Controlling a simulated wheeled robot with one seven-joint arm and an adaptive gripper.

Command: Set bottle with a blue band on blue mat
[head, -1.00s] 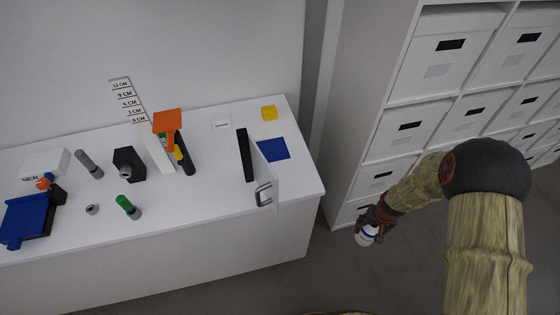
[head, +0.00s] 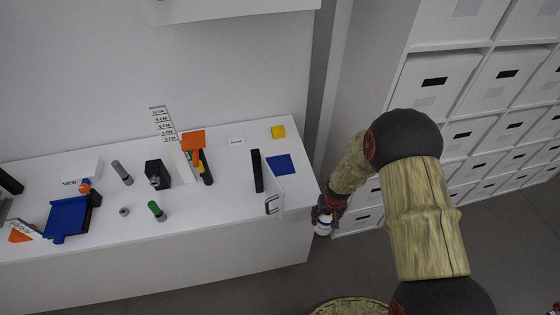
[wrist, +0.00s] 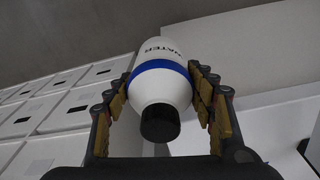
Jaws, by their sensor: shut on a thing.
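My gripper (head: 326,212) is shut on the white bottle with a blue band (wrist: 158,82), holding it by its sides. The wrist view shows the bottle's dark cap toward the camera and the lettering "WATER" on its body. In the head view the bottle (head: 323,226) is held in the air just off the table's right end, partly covered by the fingers. The blue mat (head: 281,165) lies flat and bare on the white table, left of and beyond my gripper.
A shelf of white boxes (head: 470,130) stands right.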

